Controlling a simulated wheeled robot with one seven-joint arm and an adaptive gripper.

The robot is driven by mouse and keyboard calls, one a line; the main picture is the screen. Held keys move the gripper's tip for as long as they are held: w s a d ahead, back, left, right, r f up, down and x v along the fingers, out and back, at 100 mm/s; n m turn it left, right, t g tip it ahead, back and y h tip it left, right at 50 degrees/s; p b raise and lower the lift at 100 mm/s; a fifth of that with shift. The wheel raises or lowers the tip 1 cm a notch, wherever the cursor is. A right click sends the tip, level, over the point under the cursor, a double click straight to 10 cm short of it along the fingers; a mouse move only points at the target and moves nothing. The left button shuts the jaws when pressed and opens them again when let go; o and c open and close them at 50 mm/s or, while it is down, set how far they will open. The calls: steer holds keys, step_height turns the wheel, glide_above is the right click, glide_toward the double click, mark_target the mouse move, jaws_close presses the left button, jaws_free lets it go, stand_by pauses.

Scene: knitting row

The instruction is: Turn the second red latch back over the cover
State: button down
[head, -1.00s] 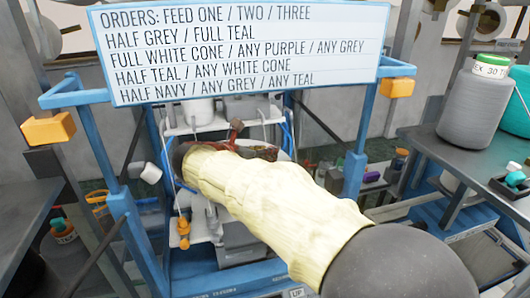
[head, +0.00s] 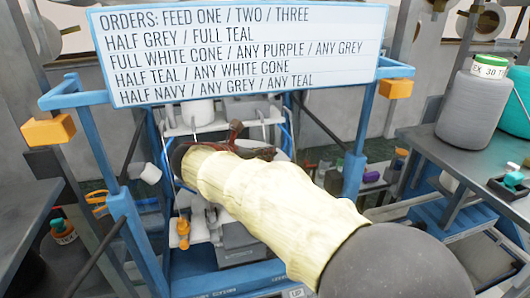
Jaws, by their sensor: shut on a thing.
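My arm in its cream sleeve crosses the head view from lower right and hides much of the machine's middle. My gripper (head: 250,149) shows only in part, as dark red-brown pieces above the sleeve's far end. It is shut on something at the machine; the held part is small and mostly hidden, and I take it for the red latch. I cannot make out the latch's angle, the other latches or the cover's edge apart from the gripper.
A blue frame (head: 354,176) with orange blocks surrounds the machine, under an orders board (head: 240,50). A dark table (head: 470,150) with a grey cone (head: 470,112) and a teal cone (head: 517,105) stands right. Another dark table edge (head: 30,190) is at left.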

steer(key=shift+a+r+m+h+p, duration=0.2)
steer(key=shift+m+h+p, duration=0.15)
steer(key=shift+p, duration=0.3)
steer(key=m+g+h+p, duration=0.1)
steer(key=p, duration=0.1)
steer(key=m+g+h+p, duration=0.1)
steer(key=p, duration=0.2)
steer(key=shift+w+a+r, duration=0.1)
steer(key=shift+w+r, duration=0.1)
steer(key=m+g+p, duration=0.1)
steer(key=p, duration=0.1)
steer(key=m+g+h+p, duration=0.1)
steer(key=m+g+p, duration=0.1)
steer(key=p, duration=0.1)
steer(key=m+g+h+p, duration=0.1)
steer(key=p, duration=0.2)
steer(key=shift+w+a+f+m+g, duration=0.1)
steer(key=shift+w+m+g, duration=0.15)
steer(key=shift+g, duration=0.05)
steer(key=shift+m+g+p, duration=0.3)
steer(key=shift+p, duration=0.05)
steer(key=shift+f, duration=0.1)
steer(key=c, duration=1.9)
jaws_free()
steer(key=shift+f+h, duration=0.1)
steer(key=shift+h, duration=0.15)
steer(key=v, duration=1.2)
